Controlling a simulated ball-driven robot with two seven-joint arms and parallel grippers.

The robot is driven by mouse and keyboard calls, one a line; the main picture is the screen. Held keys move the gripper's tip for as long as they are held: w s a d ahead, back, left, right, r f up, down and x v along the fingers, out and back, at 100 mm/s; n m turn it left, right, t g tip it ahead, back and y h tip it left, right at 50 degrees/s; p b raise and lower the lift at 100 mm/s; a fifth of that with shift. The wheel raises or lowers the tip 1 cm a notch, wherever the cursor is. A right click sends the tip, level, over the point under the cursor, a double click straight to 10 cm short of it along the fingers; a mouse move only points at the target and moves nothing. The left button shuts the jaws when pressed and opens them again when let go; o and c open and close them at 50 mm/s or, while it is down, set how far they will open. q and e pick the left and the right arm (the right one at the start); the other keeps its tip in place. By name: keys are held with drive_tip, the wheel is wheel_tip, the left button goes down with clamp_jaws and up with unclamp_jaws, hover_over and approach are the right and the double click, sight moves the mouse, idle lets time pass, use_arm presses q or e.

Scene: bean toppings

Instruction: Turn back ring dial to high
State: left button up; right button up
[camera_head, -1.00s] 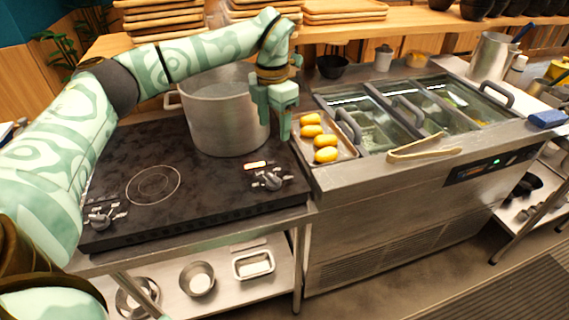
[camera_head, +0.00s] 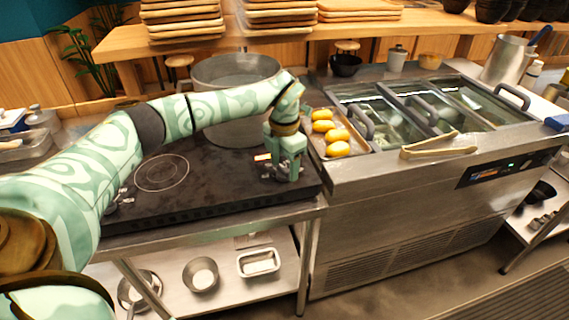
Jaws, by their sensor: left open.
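The black cooktop (camera_head: 200,200) has two dials on its front part. The right dial (camera_head: 267,178) is mostly hidden by my left gripper (camera_head: 284,178), with only a bit of it showing at the left. My left gripper is open and points down at this dial; I cannot tell whether the fingers touch it. An orange-lit display (camera_head: 262,158) glows just behind it. The left dial (camera_head: 121,200) is partly hidden behind my arm. A large steel pot (camera_head: 235,72) stands at the back of the cooktop, partly behind my arm. My right gripper is not in view.
A tray with several yellow oval foods (camera_head: 337,149) lies right of the gripper. Beyond it is a counter with glass-lidded bins and wooden tongs (camera_head: 438,148). The front ring (camera_head: 162,173) is bare. A low shelf holds metal pans (camera_head: 200,275).

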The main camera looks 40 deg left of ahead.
use_arm(q)
drive_tip(key=c, duration=1)
